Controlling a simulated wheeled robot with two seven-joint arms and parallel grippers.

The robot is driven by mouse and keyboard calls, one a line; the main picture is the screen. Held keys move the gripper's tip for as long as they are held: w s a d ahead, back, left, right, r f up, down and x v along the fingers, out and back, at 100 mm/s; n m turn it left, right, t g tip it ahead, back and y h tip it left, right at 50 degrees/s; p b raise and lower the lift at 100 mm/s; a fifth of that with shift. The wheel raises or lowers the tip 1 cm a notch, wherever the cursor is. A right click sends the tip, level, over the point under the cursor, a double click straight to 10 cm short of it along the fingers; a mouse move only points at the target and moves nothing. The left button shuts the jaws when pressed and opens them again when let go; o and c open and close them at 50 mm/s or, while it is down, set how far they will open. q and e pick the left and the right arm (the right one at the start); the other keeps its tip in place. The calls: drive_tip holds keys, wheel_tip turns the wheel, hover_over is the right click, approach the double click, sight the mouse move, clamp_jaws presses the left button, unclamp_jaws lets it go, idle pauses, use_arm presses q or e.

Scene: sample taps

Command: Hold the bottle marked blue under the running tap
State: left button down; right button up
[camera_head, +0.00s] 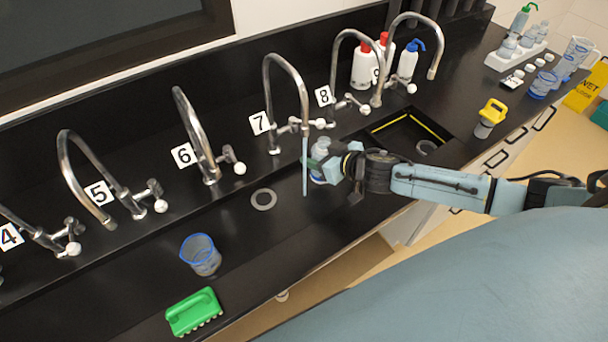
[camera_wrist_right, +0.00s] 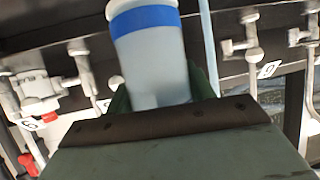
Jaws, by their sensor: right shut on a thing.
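The bottle with a blue band (camera_wrist_right: 146,22) is in my right gripper; it also shows, pale and small, in the head view (camera_head: 320,151). My right gripper (camera_head: 334,166) is shut on it above the counter, in front of tap 7 (camera_head: 286,62). A thin pale-blue water stream (camera_head: 305,165) falls from tap 7's spout. In the head view the stream passes along the left side of the bottle. In the wrist view the stream (camera_wrist_right: 207,45) runs to the right of the bottle, with a gap between them. My left gripper is out of view.
Other numbered taps, such as tap 6 (camera_head: 195,130) and tap 8 (camera_head: 338,65), line the back. A recessed sink (camera_head: 405,130) lies to the right. A blue-rimmed beaker (camera_head: 201,256) and a green brush (camera_head: 194,311) stand at front left. A yellow-topped container (camera_head: 490,116) is at right.

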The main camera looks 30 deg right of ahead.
drive_tip(key=d+r+p, duration=0.2)
drive_tip(key=d+r, duration=0.1)
drive_tip(key=d, duration=0.4)
drive_tip(key=shift+w+p, duration=0.3)
idle(0.4)
